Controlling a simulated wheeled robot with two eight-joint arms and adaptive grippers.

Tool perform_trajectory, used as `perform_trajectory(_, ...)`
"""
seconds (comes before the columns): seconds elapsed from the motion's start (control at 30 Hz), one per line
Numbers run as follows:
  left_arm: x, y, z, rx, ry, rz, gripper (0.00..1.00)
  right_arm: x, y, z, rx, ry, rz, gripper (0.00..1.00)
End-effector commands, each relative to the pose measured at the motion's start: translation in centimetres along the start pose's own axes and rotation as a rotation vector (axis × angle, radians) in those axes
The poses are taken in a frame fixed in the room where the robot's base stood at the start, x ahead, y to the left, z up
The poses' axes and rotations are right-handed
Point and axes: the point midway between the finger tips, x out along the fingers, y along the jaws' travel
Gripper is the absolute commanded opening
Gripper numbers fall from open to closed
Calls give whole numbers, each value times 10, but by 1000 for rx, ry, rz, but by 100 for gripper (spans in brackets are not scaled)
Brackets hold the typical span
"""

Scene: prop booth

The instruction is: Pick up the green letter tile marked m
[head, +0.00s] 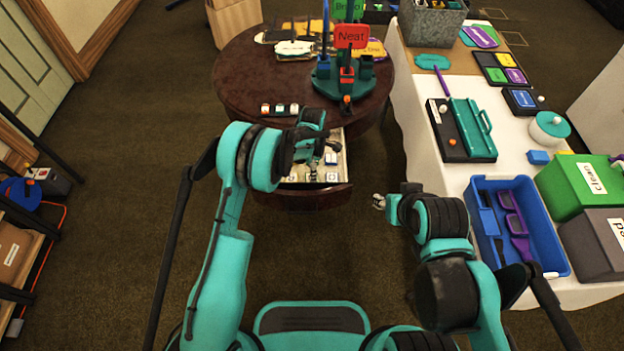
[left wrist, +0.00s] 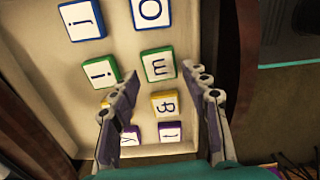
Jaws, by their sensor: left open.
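The green letter tile marked m (left wrist: 157,63) lies flat in the open drawer (head: 336,190), its letter turned around in the left wrist view. My left gripper (left wrist: 160,74) is open over the drawer, with its fingertips to either side of the near part of this tile. The gap between fingers and tile is hard to judge. In the head view my left gripper (head: 316,158) hangs over the drawer and hides part of its contents. My right gripper (head: 379,201) is to the right of the drawer, over the floor, too small to read.
Around it lie a green i tile (left wrist: 101,70), blue j tile (left wrist: 82,18), blue o tile (left wrist: 150,12), yellow tile (left wrist: 164,103) and purple tiles (left wrist: 169,132). The drawer belongs to a round dark table (head: 240,75). A white-clothed table (head: 405,80) stands right.

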Motion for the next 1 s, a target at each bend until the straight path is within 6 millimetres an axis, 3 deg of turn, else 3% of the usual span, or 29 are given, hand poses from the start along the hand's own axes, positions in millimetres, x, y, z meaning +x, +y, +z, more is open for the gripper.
perform_trajectory(0.1,24,1,-3,-1,0,0,47,13,0,10,0,0,0,40)
perform_trajectory(0.27,41,1,-2,0,0,0,47,19,0,13,0,0,0,40)
perform_trajectory(0.47,40,1,-2,1,0,1,47,17,0,12,0,0,0,40)
perform_trajectory(0.57,40,1,-2,1,0,0,23,17,0,12,0,0,0,40)
perform_trajectory(0.6,40,1,-2,1,0,0,21,17,0,12,0,0,0,40)
perform_trajectory(0.87,40,1,-2,1,0,1,21,17,0,12,0,0,0,40)
perform_trajectory(1.0,29,1,-2,1,0,1,21,13,0,9,0,0,0,40)
